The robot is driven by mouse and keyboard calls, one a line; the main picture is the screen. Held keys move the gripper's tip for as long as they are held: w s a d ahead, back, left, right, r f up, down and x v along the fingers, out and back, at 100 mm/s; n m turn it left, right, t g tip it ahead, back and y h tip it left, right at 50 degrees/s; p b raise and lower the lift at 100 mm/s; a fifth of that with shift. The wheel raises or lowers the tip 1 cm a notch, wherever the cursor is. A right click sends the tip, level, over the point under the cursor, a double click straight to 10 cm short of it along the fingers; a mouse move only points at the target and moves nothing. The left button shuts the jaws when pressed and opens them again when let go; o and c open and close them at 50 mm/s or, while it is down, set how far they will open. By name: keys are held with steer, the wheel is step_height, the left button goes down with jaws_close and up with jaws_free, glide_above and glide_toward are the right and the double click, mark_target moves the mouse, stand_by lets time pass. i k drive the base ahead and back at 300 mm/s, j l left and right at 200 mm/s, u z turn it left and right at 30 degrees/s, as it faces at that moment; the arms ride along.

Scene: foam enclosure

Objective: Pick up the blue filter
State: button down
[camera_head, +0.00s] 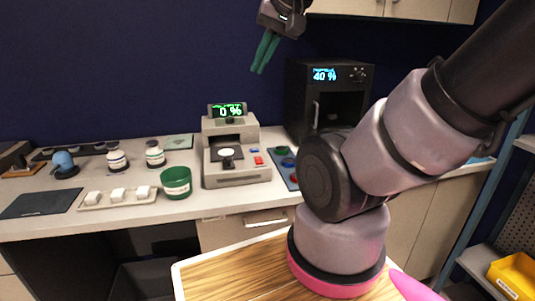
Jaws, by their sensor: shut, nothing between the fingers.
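A small blue rounded object (63,159) sits on a dark base at the left of the counter; it is the clearest blue item, but I cannot tell for sure that it is the filter. My gripper (260,70) hangs high above the counter near the top middle, in front of the dark blue wall. Its green fingers are together and hold nothing. It is well above and to the right of the blue object, apart from everything on the counter.
A grey machine reading 0 % (236,170) and a black oven-like box reading 40 % (300,75) stand on the counter (130,222). A green cup (176,184), two white-and-dark jars (117,160) and a tray with white blocks (95,204) stand left. My arm hides the right side.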

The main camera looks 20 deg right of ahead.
mark_target(289, 162)
steer(key=z, duration=0.7)
